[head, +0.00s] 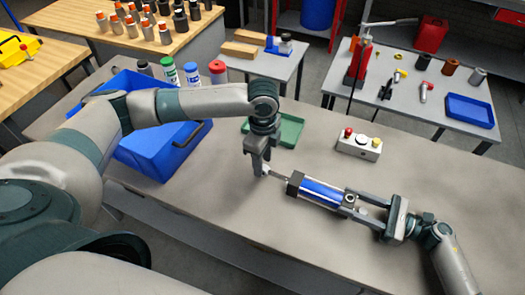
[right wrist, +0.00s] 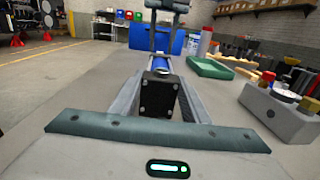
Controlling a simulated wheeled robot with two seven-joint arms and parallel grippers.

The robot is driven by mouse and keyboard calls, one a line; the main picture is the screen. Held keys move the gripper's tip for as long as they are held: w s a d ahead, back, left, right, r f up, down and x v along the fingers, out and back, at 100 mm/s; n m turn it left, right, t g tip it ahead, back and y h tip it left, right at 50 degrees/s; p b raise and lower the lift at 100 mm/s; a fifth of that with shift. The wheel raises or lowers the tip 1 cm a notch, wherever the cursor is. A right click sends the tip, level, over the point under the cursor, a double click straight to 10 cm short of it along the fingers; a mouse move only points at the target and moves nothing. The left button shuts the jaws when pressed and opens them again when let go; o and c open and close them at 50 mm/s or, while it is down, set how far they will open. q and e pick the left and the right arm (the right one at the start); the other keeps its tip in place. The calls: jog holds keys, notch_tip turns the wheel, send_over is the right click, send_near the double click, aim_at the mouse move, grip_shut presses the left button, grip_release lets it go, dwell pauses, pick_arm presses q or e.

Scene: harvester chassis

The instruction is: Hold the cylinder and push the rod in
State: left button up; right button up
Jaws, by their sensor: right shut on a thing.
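The cylinder (head: 322,193) has a bright blue barrel with dark end blocks and lies along the bench, pointing left. Its thin silver rod (head: 279,176) sticks out of the left end. My right gripper (head: 353,203) is shut on the cylinder near its right end. In the right wrist view, the cylinder's dark end block (right wrist: 158,95) sits between the two fingers, with some blue barrel behind it. My left gripper (head: 262,171) points down at the rod's outer end, close to it or touching it. I cannot tell whether its fingers are closed on the rod.
A blue bin (head: 160,150) stands at the left under my left arm. A green tray (head: 287,131) lies behind my left gripper. A white button box (head: 359,145) sits behind the cylinder. The bench (head: 440,195) is clear at the right.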

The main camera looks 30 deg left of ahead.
aim_at(282, 176)
pick_arm(q)
jog(key=shift+f, duration=1.1)
grip_shut()
jog(key=shift+d, duration=3.25)
dwell(1.9)
grip_release()
jog(key=shift+r, duration=0.1)
notch_tip(282, 176, up, 12)
dwell(0.6)
